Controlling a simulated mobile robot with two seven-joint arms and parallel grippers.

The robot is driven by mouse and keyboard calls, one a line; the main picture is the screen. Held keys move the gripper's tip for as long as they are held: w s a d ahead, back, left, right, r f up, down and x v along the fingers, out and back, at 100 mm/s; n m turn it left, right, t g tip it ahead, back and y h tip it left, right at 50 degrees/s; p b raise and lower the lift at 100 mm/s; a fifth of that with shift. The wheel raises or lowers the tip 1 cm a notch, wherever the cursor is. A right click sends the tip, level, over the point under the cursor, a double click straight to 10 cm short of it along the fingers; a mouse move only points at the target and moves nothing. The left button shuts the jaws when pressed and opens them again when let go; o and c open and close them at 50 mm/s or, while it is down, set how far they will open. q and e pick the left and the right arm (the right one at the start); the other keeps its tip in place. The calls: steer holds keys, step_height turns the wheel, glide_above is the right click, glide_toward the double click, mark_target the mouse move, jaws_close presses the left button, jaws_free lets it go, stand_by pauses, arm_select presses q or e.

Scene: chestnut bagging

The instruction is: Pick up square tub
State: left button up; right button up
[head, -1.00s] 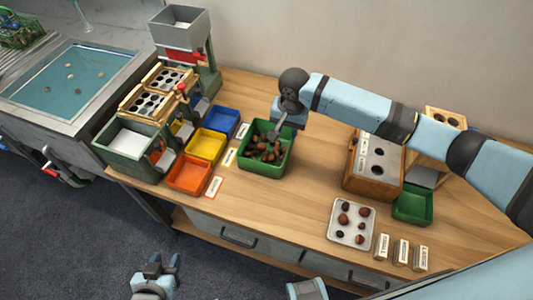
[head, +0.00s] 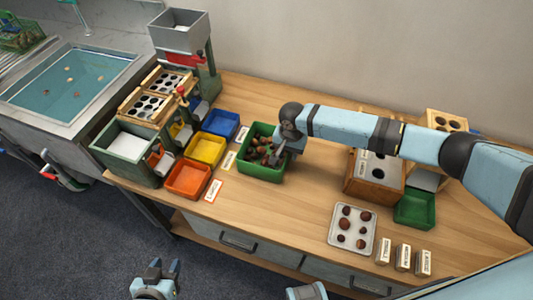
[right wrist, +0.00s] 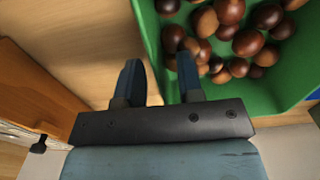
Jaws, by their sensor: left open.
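The square green tub (head: 249,172) stands on the table with a heap of brown chestnuts (head: 262,150) in it. My right gripper (head: 280,157) is at the tub's right wall, pointing down. In the right wrist view the tub (right wrist: 270,100) fills the upper right, and the gripper (right wrist: 158,72) is open with one finger outside the wall and one inside over the chestnuts. The wall lies between the fingers, not visibly clamped. My left gripper (head: 164,268) is open and empty, low in front of the table.
Blue (head: 221,123), yellow (head: 205,149) and orange (head: 188,180) trays stand left of the tub. A wooden box (head: 372,178), a smaller green tub (head: 415,208) and a chestnut tray (head: 352,228) are to the right. Bare tabletop lies between.

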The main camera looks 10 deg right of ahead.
steer(key=shift+f, duration=0.95)
steer(key=shift+c, duration=0.2)
jaws_close()
steer(key=shift+r, duration=0.1)
